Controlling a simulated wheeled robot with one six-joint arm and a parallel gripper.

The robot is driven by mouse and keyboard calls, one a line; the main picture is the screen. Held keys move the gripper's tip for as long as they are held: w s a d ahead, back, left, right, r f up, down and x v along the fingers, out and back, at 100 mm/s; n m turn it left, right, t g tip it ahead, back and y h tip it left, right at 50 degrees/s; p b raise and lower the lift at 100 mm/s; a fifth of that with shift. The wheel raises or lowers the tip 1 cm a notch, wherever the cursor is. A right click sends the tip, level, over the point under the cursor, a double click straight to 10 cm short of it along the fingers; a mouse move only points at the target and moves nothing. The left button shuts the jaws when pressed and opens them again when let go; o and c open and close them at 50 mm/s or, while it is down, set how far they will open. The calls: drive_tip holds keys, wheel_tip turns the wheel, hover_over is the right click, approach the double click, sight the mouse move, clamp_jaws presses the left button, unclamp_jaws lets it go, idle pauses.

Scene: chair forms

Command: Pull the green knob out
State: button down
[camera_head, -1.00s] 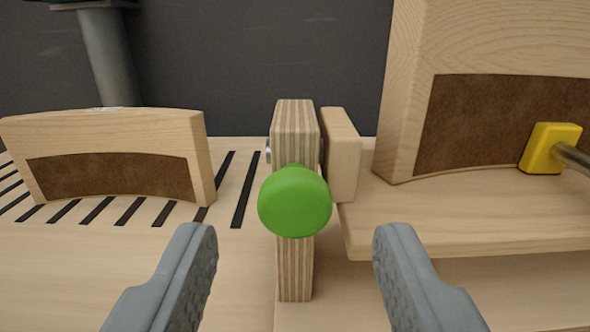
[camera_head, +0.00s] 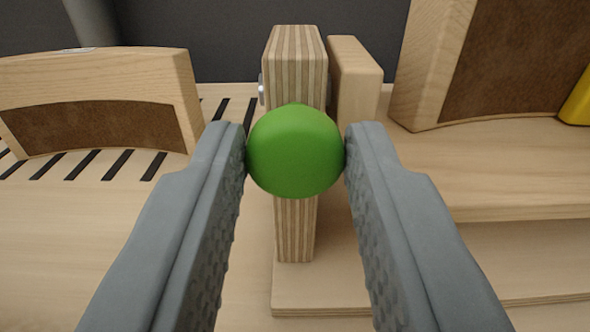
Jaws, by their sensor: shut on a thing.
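The green knob (camera_head: 294,152) is round and sits on the front of an upright layered-wood post (camera_head: 296,232) in the middle of the view. My gripper (camera_head: 295,150) is shut on the knob, with one grey fingertip against its left side and one against its right. The knob's stem is hidden behind its head. I cannot tell how far the knob stands out from the post.
A curved wooden form with a brown pad (camera_head: 100,125) stands at the left on a slotted wooden surface. A wooden block (camera_head: 355,80) is right of the post. A larger padded form (camera_head: 510,60) and part of a yellow piece (camera_head: 578,103) are at the right.

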drive_tip(key=shift+s, duration=1.2)
drive_tip(key=c, duration=1.1)
unclamp_jaws()
drive_tip(key=shift+s, duration=0.1)
drive_tip(key=shift+s, duration=0.1)
drive_tip(key=s, duration=1.7)
drive_tip(key=shift+s+d, duration=0.1)
drive_tip(key=shift+d, duration=0.3)
